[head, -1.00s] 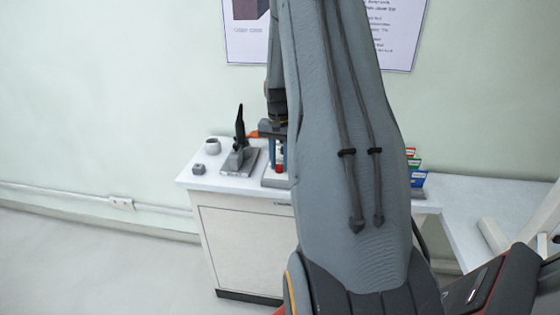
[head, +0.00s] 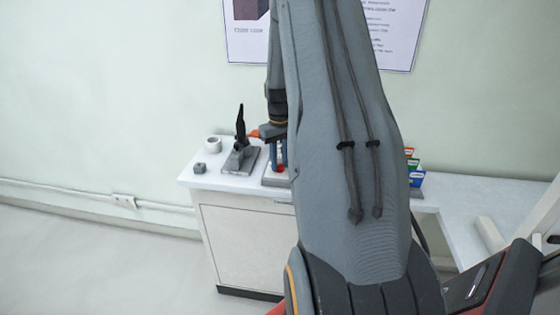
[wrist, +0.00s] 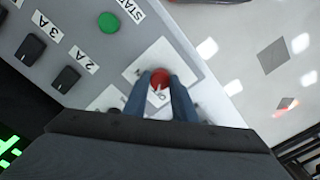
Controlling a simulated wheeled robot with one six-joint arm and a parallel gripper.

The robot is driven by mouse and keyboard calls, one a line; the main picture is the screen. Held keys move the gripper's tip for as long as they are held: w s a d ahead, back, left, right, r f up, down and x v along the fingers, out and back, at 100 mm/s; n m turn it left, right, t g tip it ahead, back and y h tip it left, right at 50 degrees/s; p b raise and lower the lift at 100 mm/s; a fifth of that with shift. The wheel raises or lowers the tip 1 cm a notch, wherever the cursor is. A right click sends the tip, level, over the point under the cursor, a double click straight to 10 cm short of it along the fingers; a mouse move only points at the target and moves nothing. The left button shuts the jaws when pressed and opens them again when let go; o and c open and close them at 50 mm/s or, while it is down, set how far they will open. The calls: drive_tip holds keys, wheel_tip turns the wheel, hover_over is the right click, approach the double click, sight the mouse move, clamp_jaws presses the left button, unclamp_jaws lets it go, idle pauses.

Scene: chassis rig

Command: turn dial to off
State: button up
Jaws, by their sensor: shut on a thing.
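The red round dial (wrist: 159,79) sits on a white square plate (wrist: 136,72) on a grey control panel (wrist: 100,55) in the wrist view. A small white mark shows on the dial. My gripper (wrist: 159,86) is shut on the dial, with one blue finger on each side of it. The plate's lettering is partly hidden by the fingers, so I cannot read the dial's setting. In the head view my gripper (head: 279,157) points down over the panel on the white cabinet, and a bit of red shows between its fingers.
A green button (wrist: 108,22) marked START and black switches (wrist: 66,79) lie left of the dial. On the cabinet (head: 238,246) are a clamp-like tool (head: 240,145), a white ring (head: 213,143) and a grey block (head: 200,168). My arm hides the counter's middle.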

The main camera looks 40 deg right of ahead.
sight(280, 165)
drive_tip(key=shift+w+r+n, duration=0.1)
drive_tip(key=shift+n, duration=0.4)
drive_tip(key=o, duration=1)
drive_tip(key=shift+o, duration=0.2)
wheel_tip(280, 165, up, 8)
drive_tip(key=shift+f+b, duration=0.15)
drive_tip(key=shift+b, duration=0.9)
